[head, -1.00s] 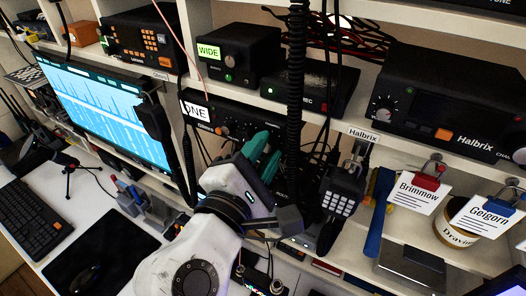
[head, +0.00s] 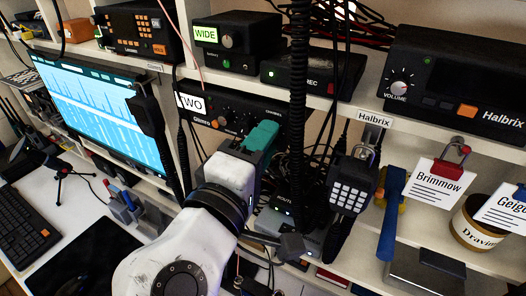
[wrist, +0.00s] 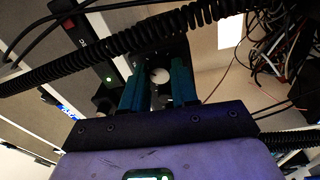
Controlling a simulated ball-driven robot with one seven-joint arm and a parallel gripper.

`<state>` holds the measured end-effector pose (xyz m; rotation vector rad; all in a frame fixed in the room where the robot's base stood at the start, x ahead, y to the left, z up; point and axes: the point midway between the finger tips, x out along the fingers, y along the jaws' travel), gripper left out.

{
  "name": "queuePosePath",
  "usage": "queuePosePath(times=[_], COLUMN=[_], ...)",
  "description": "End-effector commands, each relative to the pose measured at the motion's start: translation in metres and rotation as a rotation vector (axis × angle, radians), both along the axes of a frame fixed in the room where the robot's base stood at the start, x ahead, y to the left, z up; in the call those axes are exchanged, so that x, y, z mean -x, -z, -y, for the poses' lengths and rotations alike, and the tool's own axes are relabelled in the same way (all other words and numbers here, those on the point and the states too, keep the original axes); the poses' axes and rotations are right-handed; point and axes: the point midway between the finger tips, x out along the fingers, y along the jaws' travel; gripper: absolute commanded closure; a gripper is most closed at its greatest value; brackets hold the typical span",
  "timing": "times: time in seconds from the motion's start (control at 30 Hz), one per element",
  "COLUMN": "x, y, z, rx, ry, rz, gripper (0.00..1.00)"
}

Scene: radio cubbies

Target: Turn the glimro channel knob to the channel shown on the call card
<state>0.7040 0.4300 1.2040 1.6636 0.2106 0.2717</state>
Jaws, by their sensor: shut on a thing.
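The Glimro radio (head: 222,112) is a black box on the middle shelf, with orange and dark controls on its front. Its white display (head: 191,102) shows "WO", with the left edge cut off by the shelf upright. My gripper (head: 264,133) has teal fingers and reaches the right part of the radio's front, hiding the channel knob there in the head view. In the wrist view the channel knob (wrist: 160,75) shows as a pale round face between the two teal fingers, which are shut on it. I cannot make out a call card with a channel.
A coiled black cord (head: 299,120) hangs just right of my gripper. A keypad handset (head: 350,187) hangs further right. The Halbrix radio (head: 455,85), a Brimmow card (head: 437,185) and a Dravin mug (head: 475,228) are at the right. A bright monitor (head: 100,115) stands left.

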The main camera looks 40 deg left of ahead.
Motion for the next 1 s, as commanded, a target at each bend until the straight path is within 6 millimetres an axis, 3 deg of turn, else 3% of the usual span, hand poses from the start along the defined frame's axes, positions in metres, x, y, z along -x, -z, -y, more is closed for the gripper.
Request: queuePosePath(times=[0.73, 0.77, 1.0], x=[-0.0002, -0.0002, -0.0001], y=[0.0027, 0.0027, 0.0016], z=[0.0003, 0.0003, 0.0001], rx=[-0.09, -0.09, -0.091], ry=[0.003, 0.002, 0.001], rz=[-0.028, -0.028, -0.025], gripper=[1.0, 0.7, 0.47])
